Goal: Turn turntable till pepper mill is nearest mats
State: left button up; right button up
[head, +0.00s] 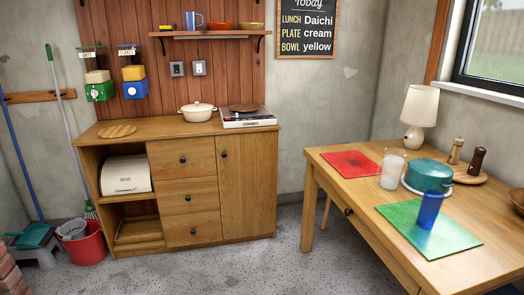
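A round wooden turntable (495,182) lies towards the back of the table at the right, partly hidden behind the teal pot. Two mills stand upright on it: a dark brown one (476,161), which looks like the pepper mill, and a lighter wooden one (456,150) to its left. A red mat (348,164) lies at the table's left, and a green mat (437,240) lies nearer to me. The dark mill stands nearer to me than the lighter one. Neither of my grippers is in view.
A teal pot (428,174) on a white round base stands between the mats and the turntable. A frosted glass (392,171) stands beside the red mat, and a blue glass (430,210) on the green mat. A white lamp (420,105) stands behind; a brown bowl (517,198) is at the right.

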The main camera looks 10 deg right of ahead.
aim_at(461, 175)
jog(key=i, duration=3.75)
jog(key=z, duration=4)
